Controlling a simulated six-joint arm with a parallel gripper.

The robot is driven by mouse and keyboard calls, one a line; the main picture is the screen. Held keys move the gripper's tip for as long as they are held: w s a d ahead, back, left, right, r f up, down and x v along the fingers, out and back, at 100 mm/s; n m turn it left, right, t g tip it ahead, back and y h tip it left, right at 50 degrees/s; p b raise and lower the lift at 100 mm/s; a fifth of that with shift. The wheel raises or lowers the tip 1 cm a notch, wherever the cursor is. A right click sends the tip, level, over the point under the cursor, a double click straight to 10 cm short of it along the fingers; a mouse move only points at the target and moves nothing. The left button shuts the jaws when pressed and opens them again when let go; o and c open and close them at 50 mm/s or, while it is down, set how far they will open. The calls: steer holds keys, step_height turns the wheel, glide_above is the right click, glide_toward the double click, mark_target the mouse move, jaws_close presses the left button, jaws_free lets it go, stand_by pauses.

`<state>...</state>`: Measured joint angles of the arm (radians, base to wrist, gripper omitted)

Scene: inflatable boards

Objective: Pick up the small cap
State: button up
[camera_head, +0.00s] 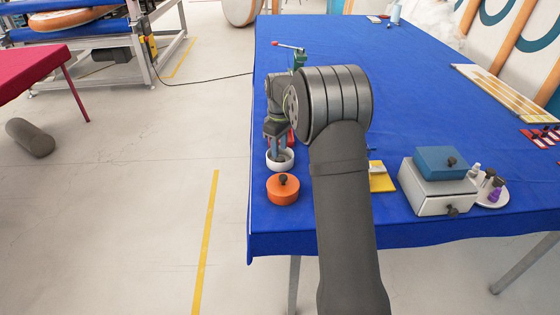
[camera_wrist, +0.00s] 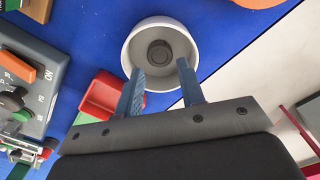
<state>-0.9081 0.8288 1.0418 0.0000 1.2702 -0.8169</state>
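The small cap (camera_wrist: 160,53) is dark and round, and it lies inside a white bowl (camera_wrist: 132,45) in the wrist view. The bowl (camera_head: 281,165) also shows in the head view near the table's left edge, with my gripper over it. My gripper (camera_wrist: 161,68) is open. Its two blue fingers are apart and reach over the bowl's rim, with the cap showing between and just beyond their tips. I cannot tell how far above the cap the tips are. In the head view the cap cannot be made out.
An orange lidded pot (camera_head: 283,192) stands just in front of the bowl. A red open box (camera_wrist: 98,96) and a grey panel with switches (camera_wrist: 22,85) are beside it in the wrist view. A yellow pad (camera_head: 382,180) and a white box (camera_head: 432,195) stand to the right.

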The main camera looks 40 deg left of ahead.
mark_target(280, 158)
step_height(280, 158, down, 4)
steer(key=shift+d+r, duration=0.1)
steer(key=shift+r, duration=0.1)
steer(key=c, duration=0.6)
steer(key=shift+r, duration=0.15)
